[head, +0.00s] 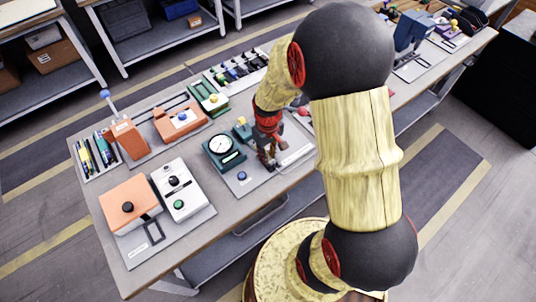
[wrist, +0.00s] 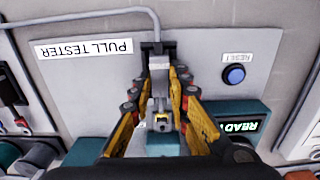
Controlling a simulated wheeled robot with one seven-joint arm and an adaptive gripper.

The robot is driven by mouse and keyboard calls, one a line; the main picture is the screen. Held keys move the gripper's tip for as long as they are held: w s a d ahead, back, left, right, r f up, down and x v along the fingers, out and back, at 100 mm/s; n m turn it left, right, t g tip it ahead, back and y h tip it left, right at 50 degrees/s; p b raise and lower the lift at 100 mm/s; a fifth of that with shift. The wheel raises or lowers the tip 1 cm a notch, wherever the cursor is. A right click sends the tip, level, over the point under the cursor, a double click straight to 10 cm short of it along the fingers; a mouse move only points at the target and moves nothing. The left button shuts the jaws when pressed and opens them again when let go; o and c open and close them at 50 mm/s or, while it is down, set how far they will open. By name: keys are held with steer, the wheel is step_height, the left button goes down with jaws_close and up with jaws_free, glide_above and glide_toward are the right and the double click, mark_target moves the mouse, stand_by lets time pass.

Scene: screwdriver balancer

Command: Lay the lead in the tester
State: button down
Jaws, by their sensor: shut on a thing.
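The pull tester is a grey plate (head: 255,181) with a teal gauge body (head: 222,160); the wrist view shows its plate (wrist: 95,85), upside-down label and lit display (wrist: 240,126). A grey cable (wrist: 90,15) bends down to a dark block at the piece's far end. A teal part of the tester lies just below the fingertips. Whether the lead touches the tester is unclear. In the head view my gripper (head: 267,158) hides the lead.
A blue button (wrist: 235,75) sits on the tester plate. On the bench, a white box (head: 180,190) and orange boxes (head: 128,205) stand to the left. A green device (head: 207,98) and a tool rack (head: 238,70) are behind. Little bench surface is free.

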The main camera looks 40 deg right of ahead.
steer(key=c, duration=1.7)
jaws_free()
steer(key=shift+o, duration=0.4)
step_height(320, 180, up, 12)
